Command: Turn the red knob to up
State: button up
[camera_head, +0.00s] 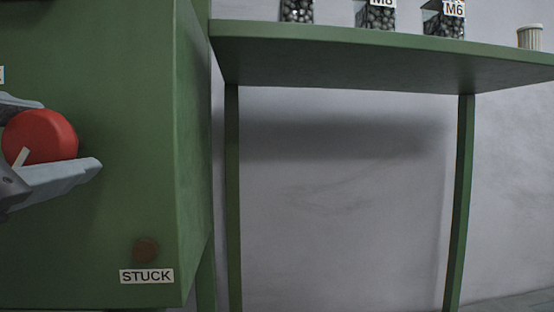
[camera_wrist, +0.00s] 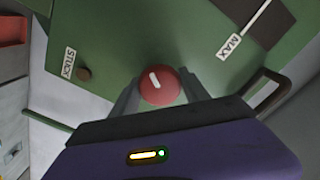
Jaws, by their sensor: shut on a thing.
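The red knob (camera_head: 42,135) is round and sits on the green machine's front face at the left edge of the head view. A white pointer mark shows on it. In the wrist view the red knob (camera_wrist: 159,88) lies between the fingers, its white mark slanting up and a little left. My gripper (camera_head: 62,138) has one finger above the knob and one below it, shut on it. In the wrist view my gripper (camera_wrist: 160,95) has a finger at each side of the knob. The gripper hides part of the knob's left side in the head view.
A small brown button (camera_head: 146,250) sits above a STUCK label (camera_head: 146,276) low on the machine (camera_head: 140,120). A MAX label (camera_wrist: 229,46) shows beside a dark slot in the wrist view. A green shelf (camera_head: 380,58) holds bins at right, with open space below.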

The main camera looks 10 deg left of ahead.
jog(key=m+b, duration=0.1)
jog(key=m, duration=0.1)
jog(key=m+b, duration=0.1)
jog(key=shift+f+m, duration=0.2)
jog(key=shift+m, duration=0.2)
jog(key=m+b, duration=0.1)
jog(key=m, duration=0.2)
jog(key=shift+m, duration=0.3)
jog(key=m+b, duration=0.1)
jog(key=m, duration=0.2)
jog(key=shift+m+b, duration=0.3)
jog(key=shift+b, duration=0.1)
jog(key=m+b, duration=0.1)
jog(key=m, duration=0.2)
jog(key=shift+m, duration=0.4)
jog(key=m+b, duration=0.1)
jog(key=m, duration=0.6)
jog(key=m+b, duration=0.1)
jog(key=m, duration=0.5)
jog(key=shift+s+a+f+b, duration=0.1)
jog(key=shift+a+f+b, duration=0.05)
jog(key=shift+b, duration=0.2)
jog(key=shift+m, duration=0.6)
